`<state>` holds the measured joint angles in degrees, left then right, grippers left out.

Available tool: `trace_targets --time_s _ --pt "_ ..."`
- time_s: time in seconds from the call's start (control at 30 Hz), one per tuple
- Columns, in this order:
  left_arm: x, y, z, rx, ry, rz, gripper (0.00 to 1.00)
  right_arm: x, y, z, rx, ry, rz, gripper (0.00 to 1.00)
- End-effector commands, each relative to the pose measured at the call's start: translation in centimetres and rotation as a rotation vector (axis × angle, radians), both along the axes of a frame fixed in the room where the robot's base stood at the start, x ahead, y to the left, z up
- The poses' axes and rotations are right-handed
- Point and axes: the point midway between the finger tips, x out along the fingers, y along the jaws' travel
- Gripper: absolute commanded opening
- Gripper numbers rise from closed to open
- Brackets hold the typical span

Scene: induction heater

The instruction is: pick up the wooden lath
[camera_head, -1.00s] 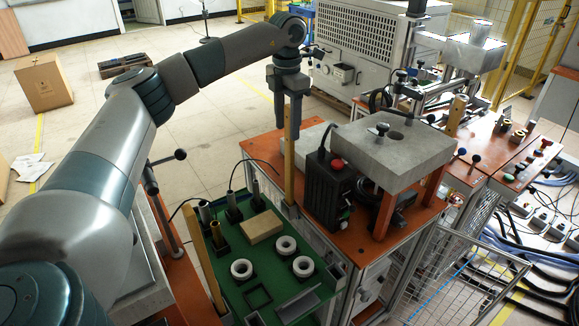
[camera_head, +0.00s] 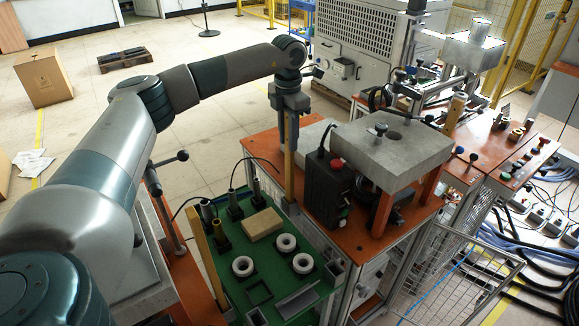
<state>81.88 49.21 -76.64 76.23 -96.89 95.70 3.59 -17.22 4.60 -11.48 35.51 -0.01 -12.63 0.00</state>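A wooden lath (camera_head: 290,178) stands upright at the inner edge of the green board, beside the orange table. My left gripper (camera_head: 291,145) points straight down over the lath, with its fingers at the lath's upper part. The fingers hide the lath's top. From this view I cannot tell whether they are closed on it or still apart. A second upright wooden lath (camera_head: 206,262) stands at the left edge of the green board, away from the gripper. My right gripper is not in view.
The green board (camera_head: 222,290) carries white rings (camera_head: 285,243), a tan block (camera_head: 262,225) and dark cylinders (camera_head: 233,206). A black box (camera_head: 325,188) and a grey slab on a stand (camera_head: 392,153) are close to the right of the lath.

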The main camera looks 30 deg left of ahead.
Motion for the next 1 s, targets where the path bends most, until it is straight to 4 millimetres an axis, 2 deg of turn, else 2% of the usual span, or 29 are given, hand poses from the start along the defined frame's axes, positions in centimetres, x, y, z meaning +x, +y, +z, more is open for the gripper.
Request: trace_targets --time_s 0.03,0.1,0.4,0.57,0.77,1.0 --pt "0.0 0.0 0.0 0.0 0.0 0.0 0.14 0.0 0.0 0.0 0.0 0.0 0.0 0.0" --pt "0.0 0.0 0.0 0.0 0.0 0.0 0.0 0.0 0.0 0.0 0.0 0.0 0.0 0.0" --pt "0.0 0.0 0.1 0.0 -0.001 0.0 0.0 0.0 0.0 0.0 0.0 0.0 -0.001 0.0" --pt "0.1 0.0 0.8 -0.001 -0.003 0.0 0.0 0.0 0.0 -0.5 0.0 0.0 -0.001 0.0" --pt "0.1 0.0 3.3 -0.001 -0.004 0.0 0.0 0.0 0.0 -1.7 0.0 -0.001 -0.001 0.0" --pt "0.1 -0.1 7.3 -0.001 -0.003 -0.001 0.0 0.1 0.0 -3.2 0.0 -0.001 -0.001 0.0"
